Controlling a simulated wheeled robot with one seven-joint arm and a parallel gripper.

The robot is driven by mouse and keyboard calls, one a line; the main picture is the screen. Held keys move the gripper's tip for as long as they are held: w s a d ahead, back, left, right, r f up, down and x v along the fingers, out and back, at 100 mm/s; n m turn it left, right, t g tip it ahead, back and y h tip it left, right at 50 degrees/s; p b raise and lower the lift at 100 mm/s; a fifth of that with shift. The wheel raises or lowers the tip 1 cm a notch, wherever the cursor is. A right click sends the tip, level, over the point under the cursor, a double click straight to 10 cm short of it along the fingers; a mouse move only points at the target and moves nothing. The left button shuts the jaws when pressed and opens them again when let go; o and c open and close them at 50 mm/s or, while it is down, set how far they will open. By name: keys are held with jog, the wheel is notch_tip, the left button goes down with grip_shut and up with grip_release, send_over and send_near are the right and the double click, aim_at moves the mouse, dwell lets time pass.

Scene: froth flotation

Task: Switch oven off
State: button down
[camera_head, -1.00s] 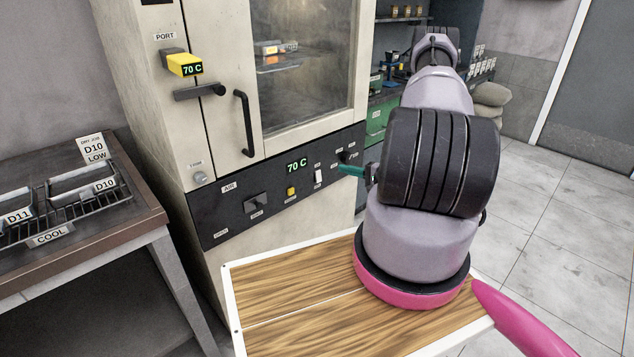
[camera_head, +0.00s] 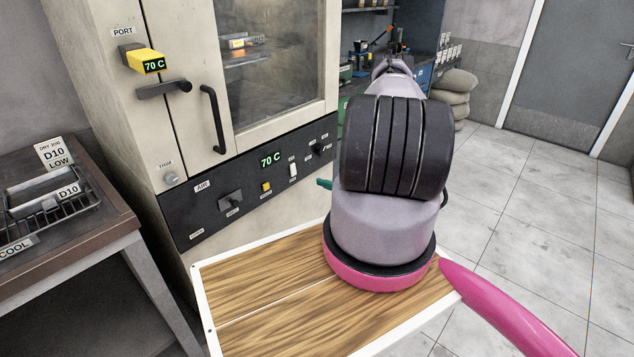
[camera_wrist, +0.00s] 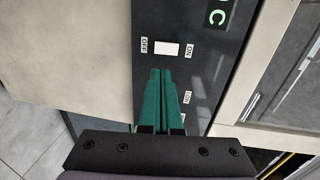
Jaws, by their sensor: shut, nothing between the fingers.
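The oven (camera_head: 185,50) has a dark control panel (camera_head: 215,190) below its glass door. Its white rocker switch (camera_head: 293,170) sits between small labels. In the wrist view the switch (camera_wrist: 167,49) has OFF at its left and ON at its right; which way it is tipped I cannot tell. The green panel display (camera_head: 271,160) reads 70 C. My gripper (camera_head: 321,183) has green fingers, mostly hidden behind my arm in the head view, right of and below the switch. In the wrist view my gripper (camera_wrist: 160,72) is shut and empty, its tips just below the switch; contact is unclear.
A yellow port display (camera_head: 147,61) reads 70 C above a dark handle. A black knob (camera_head: 320,148) is right of the switch, a yellow button (camera_head: 266,187) left. A rack table (camera_head: 70,235) stands left. Floor (camera_head: 540,200) at right is clear.

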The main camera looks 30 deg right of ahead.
aim_at(294, 173)
jog(key=x, duration=1.2)
jog(key=shift+w+a+t, duration=0.1)
jog(key=shift+w+t, duration=0.1)
jog(key=shift+t, duration=0.1)
jog(key=shift+f, duration=0.1)
